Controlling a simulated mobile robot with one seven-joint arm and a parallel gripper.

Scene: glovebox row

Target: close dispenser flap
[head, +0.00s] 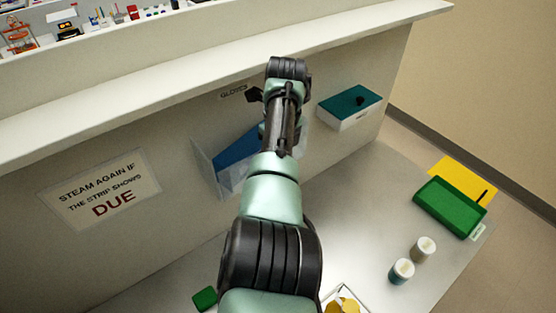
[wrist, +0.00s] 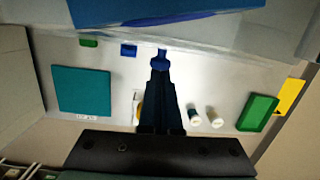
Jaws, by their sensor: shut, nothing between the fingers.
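The glove dispenser (head: 228,160) is a pale, clear-sided box with a blue inside, fixed to the wall under a partly hidden "GLOVES" label (head: 234,93). My arm covers its middle and right part. In the wrist view the dispenser's blue part (wrist: 150,10) and a translucent edge (wrist: 230,50) fill the top. I cannot tell the flap apart from the rest or see its angle. My gripper (wrist: 161,57) is shut and empty, its blue tips close by the translucent edge. Contact cannot be told. In the head view my arm hides the fingertips.
A teal-topped box (head: 350,105) is on the wall to the right. A shelf ledge (head: 180,82) runs above the dispenser.

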